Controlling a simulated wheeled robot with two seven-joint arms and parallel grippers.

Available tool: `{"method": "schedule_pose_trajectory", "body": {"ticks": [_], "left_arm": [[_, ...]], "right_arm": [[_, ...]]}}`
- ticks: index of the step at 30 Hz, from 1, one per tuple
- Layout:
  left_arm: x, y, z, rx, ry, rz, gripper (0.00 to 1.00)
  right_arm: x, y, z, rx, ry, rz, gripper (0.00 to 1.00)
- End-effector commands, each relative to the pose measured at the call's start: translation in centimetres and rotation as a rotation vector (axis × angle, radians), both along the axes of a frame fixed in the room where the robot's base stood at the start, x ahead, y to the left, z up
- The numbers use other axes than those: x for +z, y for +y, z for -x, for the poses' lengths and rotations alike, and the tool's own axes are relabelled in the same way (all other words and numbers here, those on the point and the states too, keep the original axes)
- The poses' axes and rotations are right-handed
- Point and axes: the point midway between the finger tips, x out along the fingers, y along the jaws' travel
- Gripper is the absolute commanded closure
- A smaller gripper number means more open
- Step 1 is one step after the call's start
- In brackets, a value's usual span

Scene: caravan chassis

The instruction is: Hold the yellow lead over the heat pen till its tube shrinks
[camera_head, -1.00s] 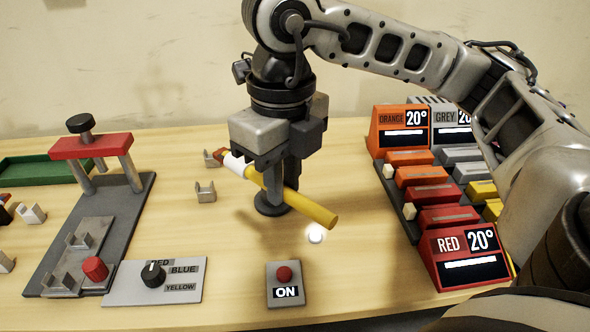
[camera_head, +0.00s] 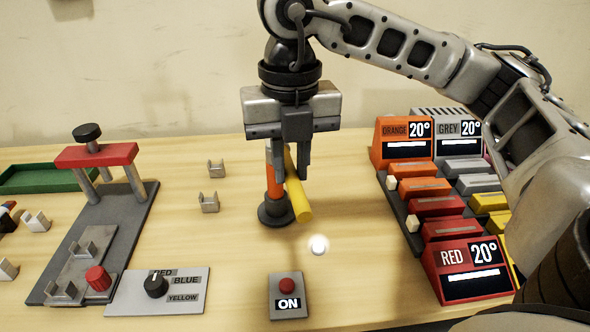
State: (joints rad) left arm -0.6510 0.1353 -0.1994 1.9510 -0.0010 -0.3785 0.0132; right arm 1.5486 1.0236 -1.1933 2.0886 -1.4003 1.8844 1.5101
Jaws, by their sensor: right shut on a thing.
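The yellow lead (camera_head: 298,196) is held in my right gripper (camera_head: 292,168), which is shut on it. The lead points toward me and tilts down at its near end. Its far end and its tube are hidden behind the gripper. The orange heat pen (camera_head: 273,182) stands upright in a round black base (camera_head: 275,212), just left of the lead. I cannot tell whether the lead touches the pen. My left gripper is not in view.
A switch box (camera_head: 289,304) reading ON stands in front, with a small white glowing spot (camera_head: 318,244) behind it. A selector panel (camera_head: 133,296) and a red-topped press (camera_head: 96,155) are left. Racks with orange (camera_head: 403,153) and red (camera_head: 466,285) displays reading 20° are right.

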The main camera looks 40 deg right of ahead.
Motion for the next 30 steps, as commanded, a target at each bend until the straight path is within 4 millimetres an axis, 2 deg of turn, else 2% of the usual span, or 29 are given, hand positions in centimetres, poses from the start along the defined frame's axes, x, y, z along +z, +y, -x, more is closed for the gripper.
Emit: {"method": "schedule_pose_trajectory", "body": {"ticks": [18, 30], "left_arm": [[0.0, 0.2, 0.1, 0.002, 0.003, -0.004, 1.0], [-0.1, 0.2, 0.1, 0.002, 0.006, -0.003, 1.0]], "right_arm": [[0.0, -2.4, -5.5, 0.0, 0.0, -0.001, 1.0], [0.0, -2.9, -6.6, 0.003, -0.001, 0.0, 1.0]]}}
